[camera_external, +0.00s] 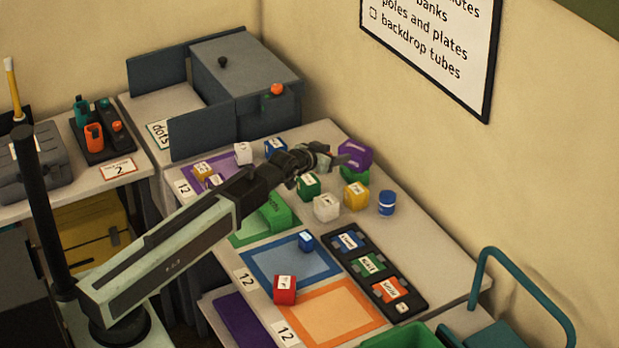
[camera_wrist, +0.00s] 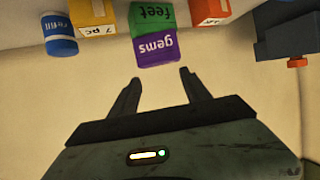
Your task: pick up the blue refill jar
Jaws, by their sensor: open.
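The blue refill jar (camera_external: 387,203) is a small blue cylinder with a pale band. It stands on the table at the right end of a group of blocks, beside a yellow block (camera_external: 356,196). In the wrist view the jar (camera_wrist: 58,35), marked "refill", is at the upper left. My gripper (camera_external: 340,160) is open and empty, up and to the left of the jar in the external view. In the wrist view my gripper's fingers (camera_wrist: 160,77) are apart, below a purple "gems" block (camera_wrist: 157,48), with the jar off to the left.
The purple block sits against a green "feet" block (camera_wrist: 152,17). A white block (camera_external: 326,207) and another green block (camera_external: 308,187) stand near the yellow one. A black tray (camera_external: 412,291) with labelled blocks lies nearer the front. Table right of the jar is clear.

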